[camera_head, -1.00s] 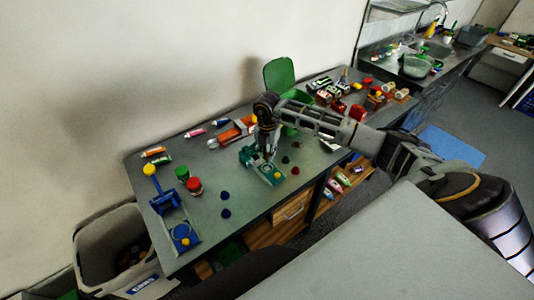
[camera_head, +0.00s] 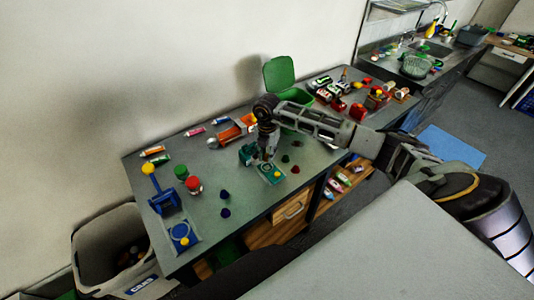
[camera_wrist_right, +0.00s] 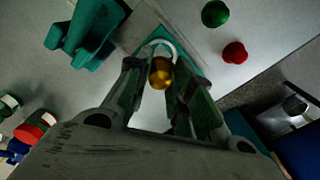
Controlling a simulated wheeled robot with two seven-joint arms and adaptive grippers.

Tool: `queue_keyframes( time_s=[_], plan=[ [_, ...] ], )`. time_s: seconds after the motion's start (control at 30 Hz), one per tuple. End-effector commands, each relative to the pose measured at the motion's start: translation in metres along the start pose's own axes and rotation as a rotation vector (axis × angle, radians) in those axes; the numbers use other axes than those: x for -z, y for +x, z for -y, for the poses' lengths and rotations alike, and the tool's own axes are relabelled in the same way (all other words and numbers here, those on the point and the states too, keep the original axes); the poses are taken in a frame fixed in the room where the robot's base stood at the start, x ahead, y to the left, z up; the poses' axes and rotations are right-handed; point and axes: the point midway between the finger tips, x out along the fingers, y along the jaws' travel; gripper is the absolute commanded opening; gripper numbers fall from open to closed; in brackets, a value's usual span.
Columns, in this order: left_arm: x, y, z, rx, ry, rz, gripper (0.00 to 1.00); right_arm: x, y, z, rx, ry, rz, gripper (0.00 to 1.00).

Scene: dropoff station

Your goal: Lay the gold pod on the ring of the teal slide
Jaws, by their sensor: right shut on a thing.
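The teal slide (camera_head: 263,167) lies flat on the grey table, in front of a teal stand (camera_head: 246,154), which also shows in the right wrist view (camera_wrist_right: 85,38). My right gripper (camera_head: 268,158) points down over the slide. In the right wrist view its fingers (camera_wrist_right: 160,78) are shut on the gold pod (camera_wrist_right: 160,72). The pod also shows as a yellow spot in the head view (camera_head: 278,174). The slide's pale ring (camera_wrist_right: 158,44) curves around the pod's far side; the fingers hide the rest. I cannot tell whether the pod touches the slide. My left gripper is not in view.
A green pod (camera_wrist_right: 215,13) and a red pod (camera_wrist_right: 235,52) lie just beside the slide. Two dark blue pods (camera_head: 225,212) lie further left. A blue stand and slide (camera_head: 182,238) are near the left edge. A green open box (camera_head: 281,75) stands behind my arm.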

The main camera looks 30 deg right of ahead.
Motion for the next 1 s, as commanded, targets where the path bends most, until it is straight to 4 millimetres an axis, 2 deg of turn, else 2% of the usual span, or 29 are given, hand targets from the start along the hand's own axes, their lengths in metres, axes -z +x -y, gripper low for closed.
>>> queue_keyframes(
  time_s=[0.6, 1.0],
  plan=[
    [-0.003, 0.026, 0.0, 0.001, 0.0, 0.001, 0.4, 0.0, 0.04, 0.0, 0.001, 0.0, 0.0, 0.14],
    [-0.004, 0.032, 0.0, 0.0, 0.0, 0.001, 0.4, 0.0, 0.049, 0.0, 0.0, 0.0, 0.0, 0.14]
  ],
)
